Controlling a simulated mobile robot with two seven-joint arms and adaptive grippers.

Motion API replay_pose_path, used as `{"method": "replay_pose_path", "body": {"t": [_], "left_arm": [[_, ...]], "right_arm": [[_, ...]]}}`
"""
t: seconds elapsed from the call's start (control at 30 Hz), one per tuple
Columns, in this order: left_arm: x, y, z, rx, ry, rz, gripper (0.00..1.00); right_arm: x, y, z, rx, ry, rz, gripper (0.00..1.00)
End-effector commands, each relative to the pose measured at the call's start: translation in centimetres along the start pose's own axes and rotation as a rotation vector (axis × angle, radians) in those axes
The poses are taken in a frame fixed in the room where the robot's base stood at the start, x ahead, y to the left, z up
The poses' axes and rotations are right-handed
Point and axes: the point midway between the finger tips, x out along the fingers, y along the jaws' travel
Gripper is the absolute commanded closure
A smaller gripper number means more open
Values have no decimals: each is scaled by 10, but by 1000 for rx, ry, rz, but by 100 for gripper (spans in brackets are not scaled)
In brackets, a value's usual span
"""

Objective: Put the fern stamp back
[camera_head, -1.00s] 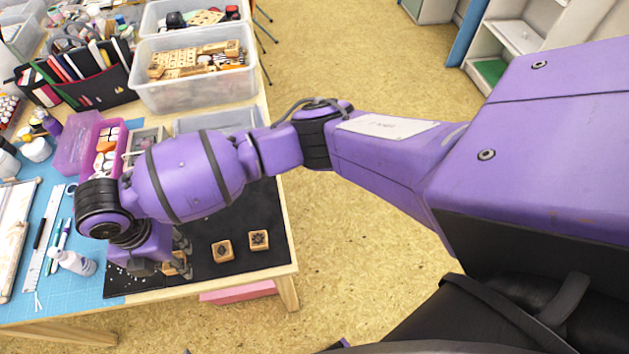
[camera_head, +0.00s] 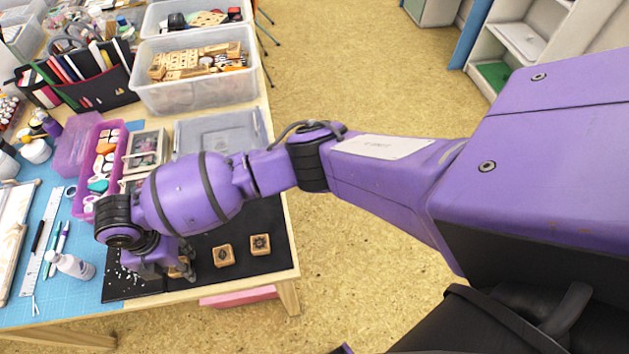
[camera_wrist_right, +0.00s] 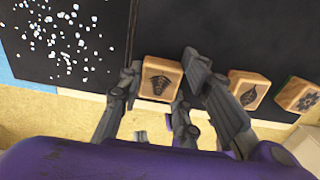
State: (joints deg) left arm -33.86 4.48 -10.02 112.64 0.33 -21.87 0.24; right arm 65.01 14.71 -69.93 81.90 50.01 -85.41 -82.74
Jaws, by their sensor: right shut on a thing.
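My right gripper (camera_wrist_right: 165,88) is shut on a wooden block stamp (camera_wrist_right: 158,80) with a dark fan-like mark on top, its fingers on either side. In the head view this stamp (camera_head: 180,268) is partly hidden by my gripper. I cannot tell for sure whether the mark is a fern, or whether the block is clear of the black mat (camera_head: 268,215). Two similar stamps sit to the right: one with a leaf-like mark (camera_head: 223,256) and one with a flower-like mark (camera_head: 260,244). My left gripper is not in view.
White specks lie on the mat's left part. A white bottle (camera_head: 72,265) stands left on the blue cutting mat (camera_head: 75,305). A pink box (camera_head: 93,168) of inkpads and a grey lidded box (camera_head: 222,132) stand behind. The table's front edge is close.

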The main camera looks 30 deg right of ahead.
Motion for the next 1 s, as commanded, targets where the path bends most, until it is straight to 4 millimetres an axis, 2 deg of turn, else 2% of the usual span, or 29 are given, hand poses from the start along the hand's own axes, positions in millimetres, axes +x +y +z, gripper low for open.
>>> {"method": "replay_pose_path", "body": {"t": [0.07,0.37,0.47,0.57,0.8,1.0], "left_arm": [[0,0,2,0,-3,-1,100],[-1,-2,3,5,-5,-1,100],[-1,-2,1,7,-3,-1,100],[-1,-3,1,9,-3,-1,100],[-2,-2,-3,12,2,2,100],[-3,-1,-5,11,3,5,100]], "right_arm": [[1,0,0,-1,0,0,60],[0,1,0,-1,-1,1,60],[-6,1,1,-1,-3,2,60],[-19,1,1,-2,-3,3,60],[-72,2,2,-3,-6,5,60],[-107,2,1,-2,-3,3,60]]}}
